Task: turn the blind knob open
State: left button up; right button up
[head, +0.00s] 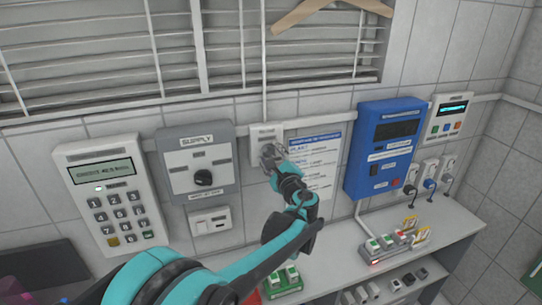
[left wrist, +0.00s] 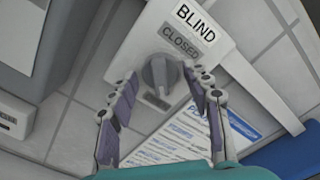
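The blind knob (left wrist: 160,73) is a dark grey round knob on a white wall box (head: 264,134). A label above it reads BLIND, with CLOSED (left wrist: 182,42) on a grey plate. In the head view my left gripper covers the knob. My left gripper (head: 268,153) is in front of the box. In the left wrist view its purple-padded fingers (left wrist: 158,95) are spread apart, one to each side of the knob, with visible gaps. My right gripper is in neither view.
The SUPPLY panel (head: 196,160) with a black knob is left of the box. A printed sheet (head: 318,160) and a blue unit (head: 381,150) are to the right. A keypad (head: 112,195) is at far left. A bench (head: 455,240) with small devices runs below. Window blinds (head: 90,60) hang above.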

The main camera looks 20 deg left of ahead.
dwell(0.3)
pick_arm(q)
jog(key=v, duration=1.2)
jog(key=s+a+f+n+g+h+b, duration=0.3)
jog(key=s+a+f+n+g+b, duration=0.45)
jog(key=s+f, duration=0.6)
jog(key=s+d+f+n+h+b, duration=0.2)
jog(key=s+f+n+h, duration=0.5)
jog(key=s+f+n, duration=0.4)
notch_tip(320, 180, down, 4)
jog(key=shift+s+d+r+n+b, duration=0.1)
jog(key=shift+s+d+n+b, duration=0.3)
jog(key=shift+s+d, duration=0.55)
